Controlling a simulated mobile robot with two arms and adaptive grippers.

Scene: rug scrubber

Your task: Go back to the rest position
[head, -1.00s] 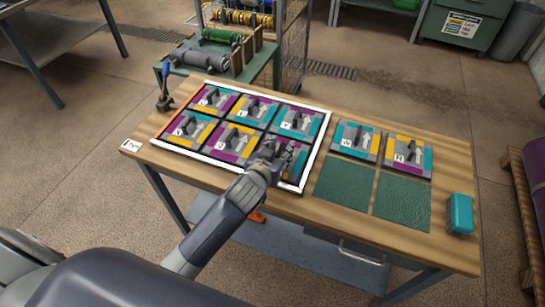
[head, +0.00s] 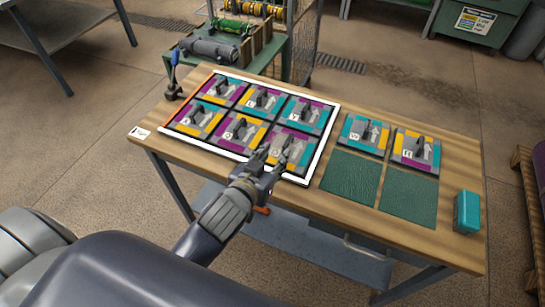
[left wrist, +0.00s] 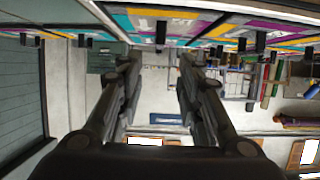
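My left gripper (head: 269,160) is at the front edge of the white-framed tray (head: 325,142), near the tray's front right tile (head: 291,146). Its fingers stand apart with nothing between them in the left wrist view (left wrist: 158,68). The tray holds several patterned tiles with dark grips and arrows, in two rows. That front right tile lies flat, partly hidden by the fingers. My right gripper is not in view.
Two more tiles (head: 363,134) (head: 415,150) lie right of the tray, behind two green mats (head: 351,178) (head: 409,197). A teal box (head: 467,212) stands at the wooden table's right end. A green cart (head: 282,53) stands behind the table.

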